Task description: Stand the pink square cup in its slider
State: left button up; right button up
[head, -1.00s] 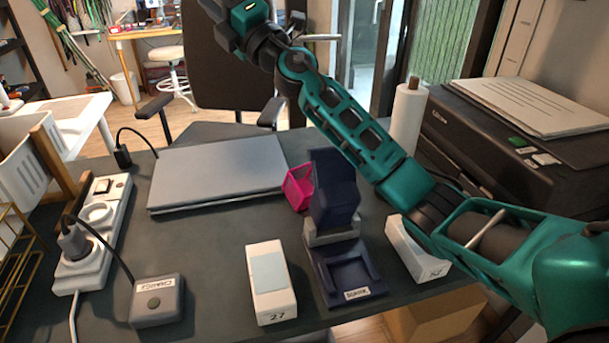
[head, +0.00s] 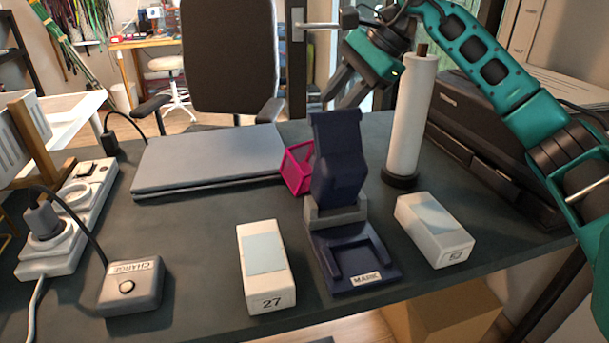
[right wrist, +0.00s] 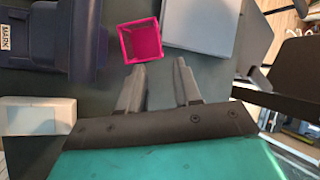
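The pink square cup (head: 297,168) is on the table in the head view, behind and left of a dark blue device, which hides part of it. The right wrist view shows the cup (right wrist: 141,41) just beyond my right fingertips, apart from them, with its open side facing the camera. My right gripper (head: 338,97) is above the table behind the blue device. In the right wrist view its fingers (right wrist: 160,75) are spread with nothing between them. The dark blue device (head: 353,258) has an empty recess and a label reading MARK; I cannot tell whether it is the slider. My left gripper is not in view.
White blocks stand left (head: 266,270) and right (head: 434,229) of the blue device. A closed laptop (head: 210,160) lies left of the cup. A white roll (head: 409,120) stands at right, near the printer (head: 480,140). A charger box (head: 131,286) and power strip (head: 70,215) are at left.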

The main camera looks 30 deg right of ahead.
aim_at(305, 143)
jog(key=b+x, duration=0.3)
jog(key=x, duration=0.9)
jog(key=shift+f+b, duration=0.15)
jog(key=shift+b, duration=0.2)
jog(key=shift+w+a+f, duration=0.1)
jog(key=shift+a+f, duration=0.1)
jog(key=shift+f, duration=0.1)
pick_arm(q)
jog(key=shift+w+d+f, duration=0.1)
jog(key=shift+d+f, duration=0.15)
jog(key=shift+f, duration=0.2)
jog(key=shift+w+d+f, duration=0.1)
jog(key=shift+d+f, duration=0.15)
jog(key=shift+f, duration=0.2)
pick_arm(e)
grip_shut()
